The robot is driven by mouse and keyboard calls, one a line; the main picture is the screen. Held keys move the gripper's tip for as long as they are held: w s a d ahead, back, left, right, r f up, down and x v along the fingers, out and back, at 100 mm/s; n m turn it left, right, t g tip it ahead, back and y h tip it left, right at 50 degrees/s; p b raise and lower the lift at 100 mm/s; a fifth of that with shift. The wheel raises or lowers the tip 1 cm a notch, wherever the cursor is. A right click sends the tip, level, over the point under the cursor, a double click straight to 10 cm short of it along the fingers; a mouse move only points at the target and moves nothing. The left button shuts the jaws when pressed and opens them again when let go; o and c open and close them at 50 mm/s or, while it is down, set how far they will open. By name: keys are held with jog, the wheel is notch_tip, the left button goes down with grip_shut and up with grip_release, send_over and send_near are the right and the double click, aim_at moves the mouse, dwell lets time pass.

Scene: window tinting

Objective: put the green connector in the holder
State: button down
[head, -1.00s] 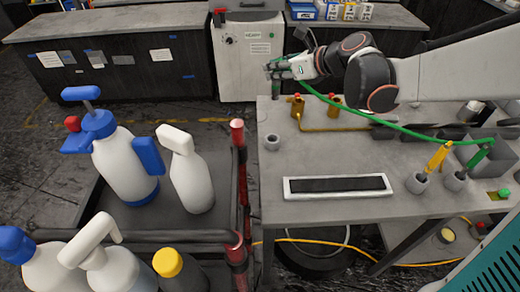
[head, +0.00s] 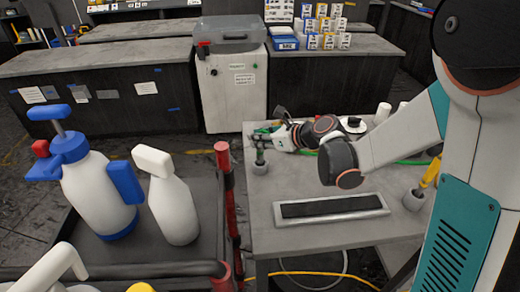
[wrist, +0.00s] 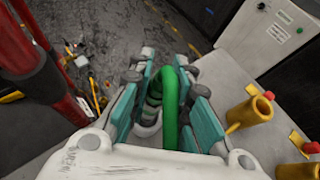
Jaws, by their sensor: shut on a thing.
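My gripper (head: 262,133) is at the left end of the grey workbench. In the wrist view its teal fingers (wrist: 163,105) are shut on the green connector (wrist: 154,98), with the bright green hose (wrist: 171,100) looping up from it. In the head view the dark lower part of the connector (head: 260,152) points down, roughly upright, at the small grey holder (head: 259,168). Its lower end appears to be inside the holder's mouth. In the wrist view the holder's pale rim (wrist: 147,129) shows around the connector's end, partly hidden by the fingers.
A yellow connector (head: 432,172) stands in another grey holder (head: 413,200) at the right. A framed dark panel (head: 330,208) lies on the workbench (head: 290,183). Brass fittings (wrist: 249,110) are beside my gripper. A red post (head: 224,180) and white spray bottles (head: 172,205) stand left.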

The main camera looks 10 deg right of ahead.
jog(key=shift+f+b, duration=0.6)
jog(key=shift+f, duration=1.15)
jog(key=shift+f, duration=0.15)
jog(key=c, duration=1.5)
grip_release()
jog(key=shift+r, duration=0.2)
jog(key=p+v, duration=0.3)
jog(key=v, duration=0.9)
jog(key=shift+f, duration=0.15)
